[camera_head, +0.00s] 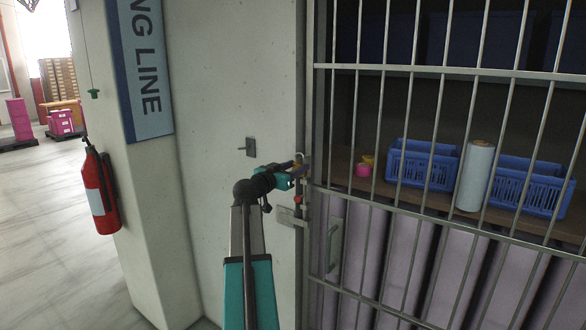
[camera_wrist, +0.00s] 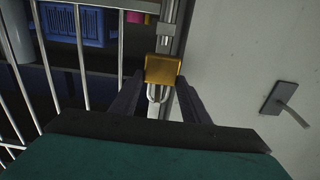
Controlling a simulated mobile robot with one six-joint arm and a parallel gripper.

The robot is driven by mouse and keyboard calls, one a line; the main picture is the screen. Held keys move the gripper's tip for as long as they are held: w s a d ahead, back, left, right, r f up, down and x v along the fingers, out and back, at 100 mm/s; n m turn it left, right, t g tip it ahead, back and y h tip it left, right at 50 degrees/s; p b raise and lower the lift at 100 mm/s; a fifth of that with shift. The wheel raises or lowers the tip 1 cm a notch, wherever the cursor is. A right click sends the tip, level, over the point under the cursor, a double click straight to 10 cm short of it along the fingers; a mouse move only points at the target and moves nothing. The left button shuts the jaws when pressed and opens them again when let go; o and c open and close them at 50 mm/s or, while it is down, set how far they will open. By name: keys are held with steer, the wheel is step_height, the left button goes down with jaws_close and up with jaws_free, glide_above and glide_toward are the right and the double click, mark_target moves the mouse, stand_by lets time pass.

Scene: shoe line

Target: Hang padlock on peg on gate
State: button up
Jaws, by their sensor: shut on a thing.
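A brass padlock (camera_wrist: 162,69) with a silver shackle (camera_wrist: 156,93) is between the fingertips of my gripper (camera_wrist: 160,84), which is shut on it. In the head view my gripper (camera_head: 299,172) is at the gate's left post, and the shackle shows above the fingers. The barred gate (camera_head: 360,185) is shut across the right side. A small red knob (camera_head: 298,199) on the post, just below my gripper, may be the peg's end; I cannot tell. Whether the padlock touches the gate is unclear.
A metal latch (camera_head: 290,217) and a pull handle (camera_head: 334,245) are below my gripper. A wall handle (camera_head: 250,146) is to the left. Behind the bars are blue baskets (camera_head: 422,165) and a paper roll (camera_head: 475,176). A fire extinguisher (camera_head: 100,190) is far left.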

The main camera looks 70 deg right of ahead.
steer(key=shift+s+d+f+b, duration=0.2)
steer(key=shift+d+f+b, duration=0.3)
steer(key=shift+b, duration=1.05)
steer(key=o, duration=1.3)
steer(key=shift+a, duration=0.15)
steer(key=shift+b+v, duration=2.05)
steer(key=shift+v, duration=4.7)
